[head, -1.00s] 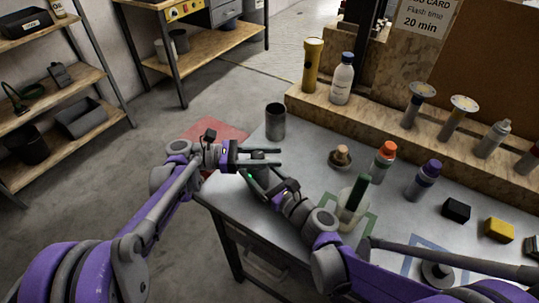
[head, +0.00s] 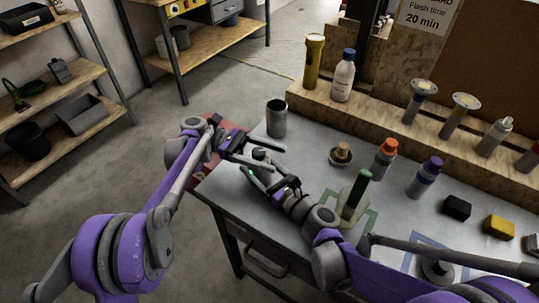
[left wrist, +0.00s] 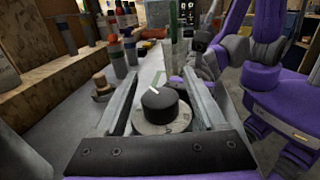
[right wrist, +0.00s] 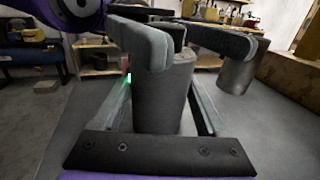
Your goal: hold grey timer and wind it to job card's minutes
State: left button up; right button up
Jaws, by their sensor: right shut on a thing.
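The grey timer (right wrist: 160,98) is an upright grey cylinder between the fingers of my right gripper (right wrist: 160,112), which is shut on its body. Its black knob (left wrist: 160,104) with a white pointer mark shows in the left wrist view, on a round pale dial (left wrist: 163,124). My left gripper (left wrist: 162,92) is open, its fingers on either side of the knob with gaps showing. In the head view the left gripper (head: 266,156) largely covers the timer. The job card (head: 424,18) reads "Flash time 20 min"; its top is cut off.
A grey metal cup (head: 276,118) stands just behind the grippers. A wooden-topped object (head: 341,154), a green-handled item (head: 356,195) and orange- and purple-capped bottles stand to the right. A raised wooden ledge (head: 388,112) runs along the back.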

aim_at(263, 149)
pick_arm(q)
jog(key=shift+r, duration=0.1)
notch_tip(263, 149, up, 10)
dwell(0.5)
jog(key=d+r+m+t+h, duration=0.25)
jog(key=d+m+t, duration=0.25)
jog(key=m+t, duration=0.6)
jog(key=a+f+m+t, duration=0.2)
jog(key=a+f+m, duration=0.1)
jog(key=a+f+m+t+y, duration=0.1)
jog(key=a+f+m+t, duration=0.1)
jog(key=a+f+m, duration=0.1)
jog(key=shift+s+a+f+m+y, duration=0.25)
jog(key=shift+a+m, duration=0.15)
jog(key=shift+a, duration=0.15)
jog(key=s+a+f+m+t+y, duration=0.4)
jog(key=a+f+m+t, duration=0.1)
jog(key=a+f, duration=0.15)
jog(key=x, duration=1.1)
jog(key=shift+w+r, duration=0.15)
jog(key=shift+w, duration=0.05)
